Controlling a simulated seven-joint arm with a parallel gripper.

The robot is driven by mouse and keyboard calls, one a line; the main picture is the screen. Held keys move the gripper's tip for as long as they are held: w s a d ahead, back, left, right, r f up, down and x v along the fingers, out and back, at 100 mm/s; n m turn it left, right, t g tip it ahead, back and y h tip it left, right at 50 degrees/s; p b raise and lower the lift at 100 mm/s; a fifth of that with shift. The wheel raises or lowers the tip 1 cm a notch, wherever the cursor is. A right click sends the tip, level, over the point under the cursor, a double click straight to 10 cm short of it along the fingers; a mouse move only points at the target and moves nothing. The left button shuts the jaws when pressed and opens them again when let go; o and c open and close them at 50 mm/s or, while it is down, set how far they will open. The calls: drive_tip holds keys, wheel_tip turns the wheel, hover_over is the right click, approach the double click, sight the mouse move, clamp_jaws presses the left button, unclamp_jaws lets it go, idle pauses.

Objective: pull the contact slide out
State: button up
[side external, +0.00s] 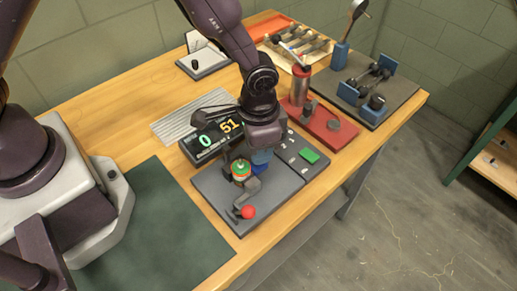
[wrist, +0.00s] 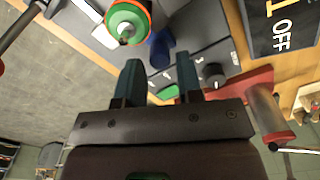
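A grey control panel (side external: 215,200) lies near the front edge of the bench. It carries a round green-and-orange part (side external: 241,170), a bent lever with a red ball (side external: 248,212) and a small blue piece. I cannot tell for sure which part is the contact slide. My gripper (side external: 262,160) points down over the panel, just behind the round part. In the wrist view, its two teal fingers (wrist: 158,75) are apart with nothing held between them. The blue piece (wrist: 160,48) shows beyond the gap, and the round part (wrist: 127,20) is left of it. My gripper partly hides the panel in the side view.
A display box (side external: 210,140) reading 0 and 51 stands behind the panel. A plate with a green block (side external: 309,156) adjoins on the right.

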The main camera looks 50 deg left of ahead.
drive_tip(key=shift+f, duration=0.95)
drive_tip(key=shift+c, duration=0.2)
clamp_jaws()
drive_tip(key=shift+w, duration=1.4)
drive_tip(key=shift+o, duration=0.2)
unclamp_jaws()
drive_tip(key=shift+r, duration=0.1)
wheel_tip(320, 180, up, 13)
